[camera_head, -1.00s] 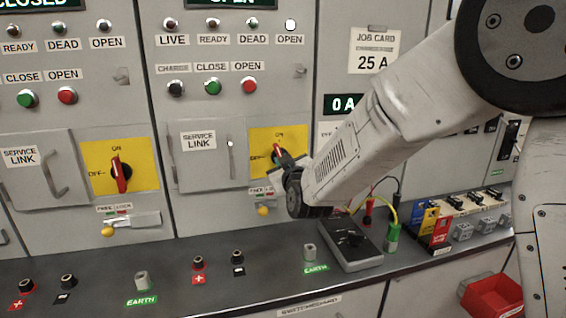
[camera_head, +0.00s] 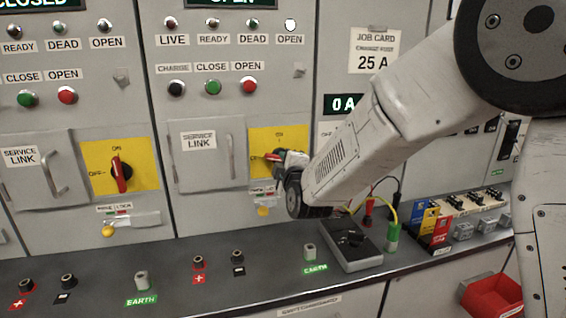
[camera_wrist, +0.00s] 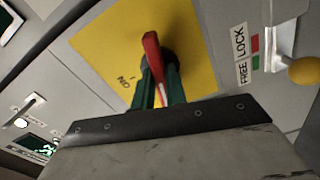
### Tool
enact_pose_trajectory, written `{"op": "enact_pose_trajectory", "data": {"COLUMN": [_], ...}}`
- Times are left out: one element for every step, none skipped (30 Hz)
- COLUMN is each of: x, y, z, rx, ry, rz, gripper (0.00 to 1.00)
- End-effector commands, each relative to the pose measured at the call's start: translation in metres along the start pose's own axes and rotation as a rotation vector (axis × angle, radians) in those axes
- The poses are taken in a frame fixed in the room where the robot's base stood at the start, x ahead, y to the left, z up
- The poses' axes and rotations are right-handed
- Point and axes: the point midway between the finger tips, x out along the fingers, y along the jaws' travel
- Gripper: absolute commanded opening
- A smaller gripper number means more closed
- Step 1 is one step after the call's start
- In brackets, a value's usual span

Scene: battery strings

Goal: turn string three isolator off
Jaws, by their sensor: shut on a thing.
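The isolator with a red handle (camera_head: 273,157) sits on a yellow plate (camera_head: 293,134) on the right-hand cabinet panel. Its handle lies about level, with its tip at the OFF mark on the left. My gripper (camera_head: 287,160) is at the handle from the right, its fingers partly hidden by the wrist. In the wrist view the dark green fingers of my gripper (camera_wrist: 159,86) are shut around the red handle (camera_wrist: 152,55), and the yellow plate (camera_wrist: 108,42) is behind. No string number can be read in these views.
A second isolator (camera_head: 121,174) on the left panel points up to ON. A lock lever with a yellow knob (camera_head: 263,211) is below the held isolator. The service link door handle (camera_head: 230,157) is close on its left. A meter box (camera_head: 350,243) stands on the bench.

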Motion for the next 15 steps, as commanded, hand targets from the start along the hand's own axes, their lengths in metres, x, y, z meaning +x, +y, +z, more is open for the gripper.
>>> {"op": "enact_pose_trajectory", "data": {"x": [-0.0002,-0.0002,-0.0002,-0.0002,-0.0002,-0.0002,-0.0002,-0.0002,-0.0002,-0.0002,-0.0002,-0.0003,-0.0003,-0.0003,-0.0003], "y": [-0.0005,-0.0005,-0.0006,-0.0006,-0.0007,-0.0007,-0.0007,-0.0008,-0.0008,-0.0008,-0.0009,-0.0010,-0.0010,-0.0010,-0.0010], "z": [-0.0006,-0.0006,-0.0006,-0.0007,-0.0006,-0.0007,-0.0007,-0.0007,-0.0007,-0.0007,-0.0007,-0.0007,-0.0007,-0.0007,-0.0007], "rx": [-0.036,-0.058,-0.085,-0.104,-0.123,-0.146,-0.161,-0.176,-0.193,-0.206,-0.217,-0.230,-0.239,-0.246,-0.254], "ry": [0.001,0.001,0.001,0.001,0.001,0.001,0.001,0.001,0.001,0.002,0.002,0.002,0.002,0.002,0.002], "rz": [-0.001,-0.001,-0.001,-0.001,-0.001,-0.001,-0.001,-0.001,-0.001,-0.001,-0.001,-0.001,-0.001,-0.001,-0.001], "gripper": [0.00,0.00,0.00,0.00,0.00,0.00,0.00,0.00,0.00,0.00,0.00,0.00,0.00,0.00,0.00]}}
